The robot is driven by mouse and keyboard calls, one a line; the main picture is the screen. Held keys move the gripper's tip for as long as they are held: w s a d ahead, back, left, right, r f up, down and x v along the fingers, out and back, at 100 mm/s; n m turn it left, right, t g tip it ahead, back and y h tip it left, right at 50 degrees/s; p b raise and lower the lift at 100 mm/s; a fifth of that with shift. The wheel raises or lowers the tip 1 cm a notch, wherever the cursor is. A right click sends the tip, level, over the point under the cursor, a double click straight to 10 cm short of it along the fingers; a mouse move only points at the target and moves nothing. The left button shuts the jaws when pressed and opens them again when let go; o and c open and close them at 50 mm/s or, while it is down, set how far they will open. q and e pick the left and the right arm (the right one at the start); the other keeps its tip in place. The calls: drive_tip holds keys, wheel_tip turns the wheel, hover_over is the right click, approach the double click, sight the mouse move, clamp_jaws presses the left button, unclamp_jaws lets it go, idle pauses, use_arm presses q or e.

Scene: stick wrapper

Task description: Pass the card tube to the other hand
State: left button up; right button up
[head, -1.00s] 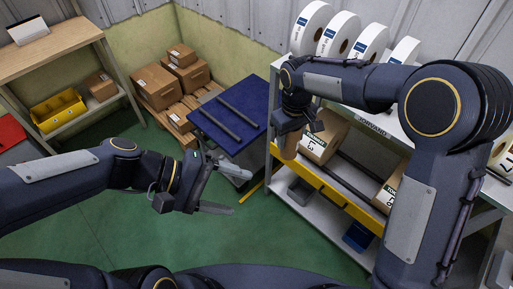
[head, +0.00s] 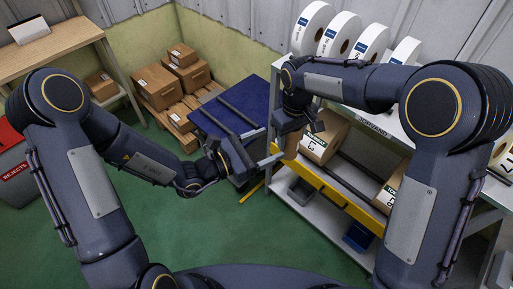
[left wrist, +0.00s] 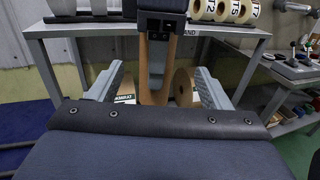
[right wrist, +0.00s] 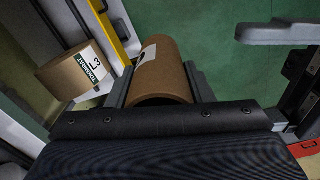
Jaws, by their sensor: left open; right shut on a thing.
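The brown card tube (right wrist: 160,72) is held between the fingers of my right gripper (right wrist: 157,85), with a white label on its side. In the head view the tube (head: 292,143) hangs below my right gripper (head: 293,122). My left gripper (head: 262,150) is open, its fingers reaching toward the tube from the left. In the left wrist view the tube (left wrist: 153,70) stands upright between the open fingers of my left gripper (left wrist: 155,88). Whether the left fingers touch it I cannot tell.
A blue-topped table (head: 228,125) with dark bars is behind my left gripper. Green floor (head: 190,240) is clear in front.

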sight(296, 133)
use_arm(q)
drive_tip(key=x, duration=0.9)
drive_tip(key=shift+w+d, duration=0.1)
drive_tip(key=shift+d, duration=0.15)
drive_tip(key=c, duration=0.9)
drive_tip(key=shift+r, duration=0.1)
drive_tip(key=shift+c, duration=0.8)
use_arm(e)
drive_tip(key=o, duration=1.1)
drive_tip(key=shift+c, duration=0.2)
drive_tip(key=shift+s+a, duration=0.1)
drive_tip(key=shift+r, duration=0.1)
